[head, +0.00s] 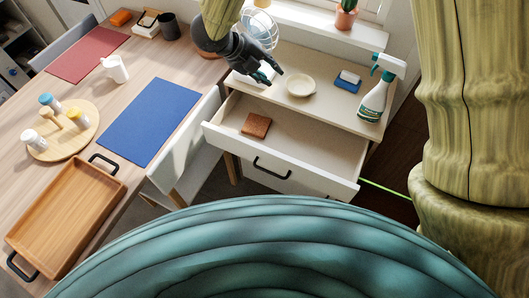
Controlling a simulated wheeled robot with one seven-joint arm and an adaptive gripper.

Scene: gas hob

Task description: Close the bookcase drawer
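The white bookcase drawer (310,150) is pulled open below the top of a small cabinet (325,105). A brown square block (256,125) lies inside it near the left end. The drawer below, with a black handle, looks shut. My gripper (268,72) is above the back left part of the cabinet top, behind the open drawer and apart from its front panel. Its dark fingers point to the right and down. The gap between the fingertips is too small to judge.
On the cabinet top are a cream dish (301,86), a blue sponge holder (348,81) and a spray bottle (377,92). A white fan (259,30) stands behind my gripper. A white chair (188,150) and the wooden table (90,165) are close on the left.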

